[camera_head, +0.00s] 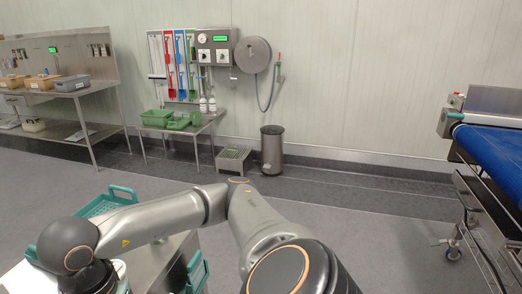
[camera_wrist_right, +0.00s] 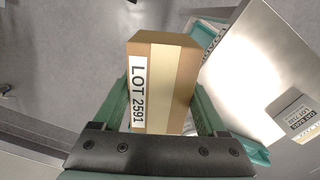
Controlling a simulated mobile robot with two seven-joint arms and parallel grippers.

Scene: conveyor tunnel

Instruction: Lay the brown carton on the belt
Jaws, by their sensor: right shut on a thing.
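The brown carton (camera_wrist_right: 180,60) is in the right wrist view, with a pale tape strip and a white "LOT 2591" label on its face. My right gripper (camera_wrist_right: 161,92) is shut on it, one green finger on each side. The carton is above the grey floor, beside a steel tabletop. The blue belt (camera_head: 494,152) is at the right edge of the head view and is partly cut off. The carton cannot be made out in the head view. My left gripper is not in view.
A steel table (camera_wrist_right: 254,65) with a labelled box (camera_wrist_right: 298,116) on it is beside the carton. Teal crates (camera_head: 105,202) hang close to my arm. Steel benches (camera_head: 72,88), a bin (camera_head: 272,150) and a wash station line the back wall. Open floor lies before the conveyor.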

